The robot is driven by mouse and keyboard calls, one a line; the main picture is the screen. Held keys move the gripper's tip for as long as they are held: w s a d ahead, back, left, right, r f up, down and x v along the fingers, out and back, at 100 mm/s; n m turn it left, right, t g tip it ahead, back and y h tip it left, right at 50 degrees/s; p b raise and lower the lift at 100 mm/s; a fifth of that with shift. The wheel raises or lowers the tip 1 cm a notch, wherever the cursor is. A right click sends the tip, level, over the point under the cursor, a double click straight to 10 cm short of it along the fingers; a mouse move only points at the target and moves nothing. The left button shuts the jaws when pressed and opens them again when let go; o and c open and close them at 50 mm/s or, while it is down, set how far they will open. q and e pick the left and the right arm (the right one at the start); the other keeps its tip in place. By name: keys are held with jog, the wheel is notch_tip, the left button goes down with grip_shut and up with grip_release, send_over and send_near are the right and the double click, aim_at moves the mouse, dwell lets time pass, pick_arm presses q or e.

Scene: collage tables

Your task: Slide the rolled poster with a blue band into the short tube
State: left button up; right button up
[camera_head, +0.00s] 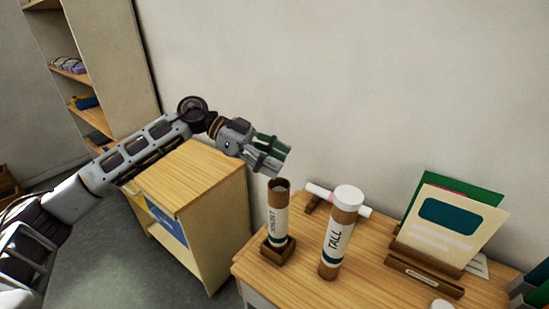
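The short tube (278,208), brown with a white label, stands upright in a small wooden block (277,252) near the table's left edge. Its top is open and its inside looks dark. A rolled white poster (356,208) lies on a wooden rest (312,204) behind the tall tube, which hides its middle; I see no blue band on it. My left gripper (268,157) is in the air above and left of the short tube in the picture, apart from it. I cannot tell whether its fingers are apart. My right gripper is out of view.
The tall tube (338,240), labelled TALL with a white cap, stands right of the short tube. A wooden holder (425,270) with cards (447,222) stands further right. A low cabinet (195,178) is at left, beneath my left arm. The table (300,280) is bare in front.

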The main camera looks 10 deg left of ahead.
pick_arm(q)
jog(key=shift+a, duration=0.1)
dwell(0.3)
jog(key=v, duration=1.1)
jog(key=shift+a+r, duration=0.15)
jog(key=shift+a, duration=0.25)
dwell(1.0)
